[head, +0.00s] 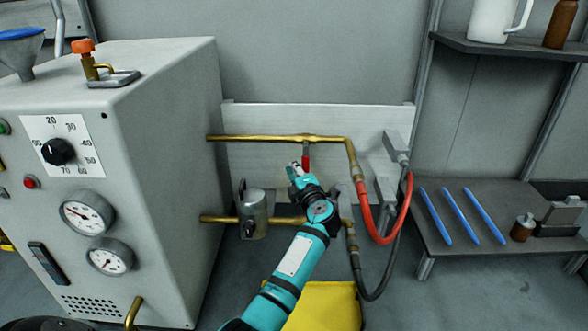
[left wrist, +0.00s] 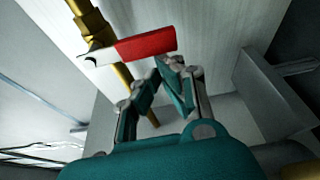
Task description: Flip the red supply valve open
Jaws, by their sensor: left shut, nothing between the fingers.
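The red valve handle (head: 306,160) hangs down from the upper brass pipe (head: 265,138), in front of a pale backing panel. In the left wrist view, the red handle (left wrist: 147,44) juts right from a silver lever at the brass fitting (left wrist: 93,22). My left gripper (head: 295,170) is just left of the handle's lower part in the head view. In the left wrist view, my left gripper (left wrist: 160,68) is shut and empty, its fingertips close beside the handle's edge. I cannot tell whether they touch it. My right gripper is not in view.
A grey cabinet (head: 165,190) with dials stands left, an orange-capped valve (head: 84,48) on top. A metal cylinder (head: 253,213) sits left of my arm. A red hose (head: 385,238) loops at right. A side table (head: 470,225) holds blue sticks (head: 435,216) and a bottle.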

